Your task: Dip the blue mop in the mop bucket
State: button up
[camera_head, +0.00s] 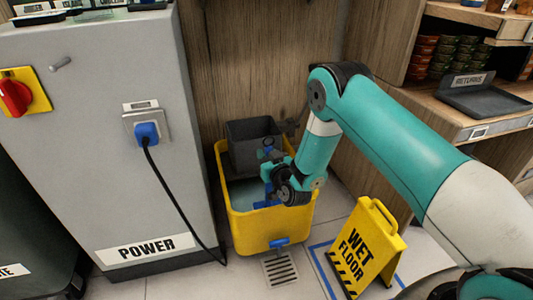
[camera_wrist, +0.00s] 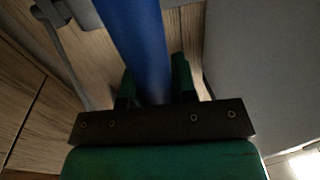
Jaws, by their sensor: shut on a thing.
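The yellow mop bucket (camera_head: 265,226) stands on the floor in the middle of the head view, with a dark grey wringer (camera_head: 252,143) at its back and pale bluish contents showing inside. My gripper (camera_head: 269,172) is over the bucket's opening, near its right side. In the wrist view, my gripper (camera_wrist: 155,82) is shut on the thick blue handle of the mop (camera_wrist: 138,40), which runs up between the two green fingers. In the head view only small blue parts show around the gripper. The mop's head cannot be made out, and I cannot tell whether it touches the contents.
A yellow wet floor sign (camera_head: 366,247) stands right of the bucket. A grey power cabinet (camera_head: 85,130) with a blue plug (camera_head: 147,134) and hanging black cable is on the left. A wooden shelf (camera_head: 460,120) is at right. A floor drain (camera_head: 281,269) lies in front.

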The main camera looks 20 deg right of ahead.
jog(key=shift+f+b, duration=1.7)
jog(key=shift+f, duration=1)
notch_tip(320, 180, up, 24)
jog(key=s+p, duration=0.3)
jog(key=p, duration=1.5)
jog(key=shift+r, duration=0.15)
jog(key=shift+d, duration=0.1)
